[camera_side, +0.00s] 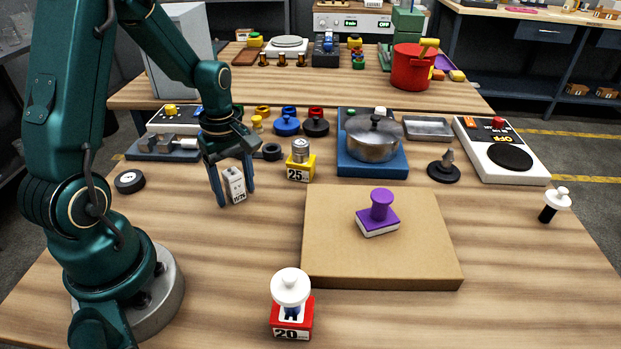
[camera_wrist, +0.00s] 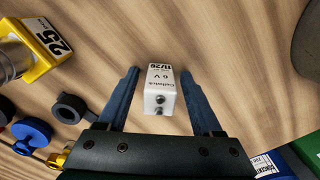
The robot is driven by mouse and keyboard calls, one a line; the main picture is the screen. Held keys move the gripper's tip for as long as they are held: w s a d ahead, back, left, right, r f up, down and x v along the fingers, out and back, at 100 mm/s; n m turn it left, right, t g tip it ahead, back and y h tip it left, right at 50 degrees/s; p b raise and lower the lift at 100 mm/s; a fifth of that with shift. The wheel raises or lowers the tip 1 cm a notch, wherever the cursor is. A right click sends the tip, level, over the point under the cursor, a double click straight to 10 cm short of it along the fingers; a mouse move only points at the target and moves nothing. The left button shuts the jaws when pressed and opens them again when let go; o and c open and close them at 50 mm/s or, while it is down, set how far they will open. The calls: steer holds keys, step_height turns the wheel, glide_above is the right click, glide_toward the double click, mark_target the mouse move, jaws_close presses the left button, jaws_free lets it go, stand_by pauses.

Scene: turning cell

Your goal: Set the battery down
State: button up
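The battery (camera_side: 234,185) is a white 6 V block with dark print. In the side view it sits between the two fingers of my gripper (camera_side: 236,196), low at the tabletop, and looks upright. The wrist view also shows the battery (camera_wrist: 161,88), with its two round terminals towards the camera. There, clear gaps show between the battery and both fingers of my gripper (camera_wrist: 160,70). My gripper is open around the battery. Its base seems to rest on the wooden table (camera_side: 190,250), though the exact contact is hard to see.
A yellow 25 block with a metal weight (camera_side: 299,162) stands close right of the battery. A dark ring (camera_side: 272,152) and a grey vise (camera_side: 163,146) are behind. A cardboard slab (camera_side: 380,250) bears a purple stamp (camera_side: 378,213).

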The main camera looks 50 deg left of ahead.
mark_target(232, 172)
step_height(232, 172, up, 11)
steer(key=shift+r, duration=0.6)
steer(key=s+d+r+m+t, duration=0.1)
steer(key=s+d+m+t, duration=0.1)
steer(key=d+m, duration=0.4)
steer(key=s+d+r+m+t, duration=0.2)
steer(key=s+d+m, duration=0.3)
steer(key=m, duration=0.7)
steer(key=shift+d+t, duration=0.8)
steer(key=shift+d, duration=0.15)
steer(key=shift+s, duration=0.1)
